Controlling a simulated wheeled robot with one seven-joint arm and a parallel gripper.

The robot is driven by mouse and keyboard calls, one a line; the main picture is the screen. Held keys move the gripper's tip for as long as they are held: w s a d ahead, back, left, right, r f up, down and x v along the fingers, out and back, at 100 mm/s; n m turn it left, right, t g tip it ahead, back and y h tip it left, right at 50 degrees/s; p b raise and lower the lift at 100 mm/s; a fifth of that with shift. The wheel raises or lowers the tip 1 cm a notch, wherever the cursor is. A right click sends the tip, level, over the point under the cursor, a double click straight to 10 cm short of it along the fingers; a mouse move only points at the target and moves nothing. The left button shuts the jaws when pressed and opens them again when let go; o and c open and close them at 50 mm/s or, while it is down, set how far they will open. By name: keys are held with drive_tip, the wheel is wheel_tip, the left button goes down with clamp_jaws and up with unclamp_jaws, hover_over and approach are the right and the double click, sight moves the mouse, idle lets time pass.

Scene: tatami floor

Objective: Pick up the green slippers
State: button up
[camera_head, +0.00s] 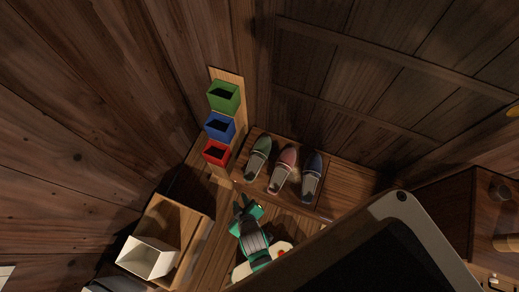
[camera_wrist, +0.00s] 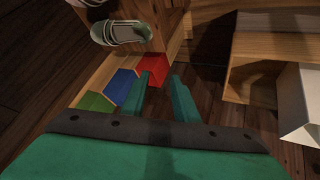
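The green slippers (camera_head: 258,160) sit at the left end of a low wooden platform (camera_head: 328,207), side by side with a pink pair and a blue pair. In the wrist view, one greenish slipper (camera_wrist: 121,33) with a pale rim shows at the upper left, and part of another is cut off by the top edge. My gripper (camera_head: 243,203) is in front of the platform, below the green slippers in the head view. In the wrist view, its two green fingers (camera_wrist: 163,92) stand apart with nothing between them. The slippers are clear of the fingers.
Pink slippers (camera_head: 283,170) and blue slippers (camera_head: 311,177) stand close to the right. Green (camera_head: 229,103), blue (camera_head: 225,134) and red (camera_head: 220,157) boxes line a board on the left. A white box (camera_head: 147,258) sits on a wooden shelf (camera_head: 190,222) at lower left.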

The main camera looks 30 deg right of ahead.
drive_tip(key=w+d+f+n+g, duration=0.2)
drive_tip(key=w+d+f+g, duration=0.2)
drive_tip(key=w+f, duration=0.25)
drive_tip(key=n+g+y, duration=0.1)
drive_tip(key=n+g, duration=0.1)
drive_tip(key=g, duration=0.2)
approach(247, 180)
wheel_tip(247, 180, down, 8)
drive_tip(key=shift+d+f, duration=0.1)
drive_tip(key=shift+c, duration=0.6)
clamp_jaws()
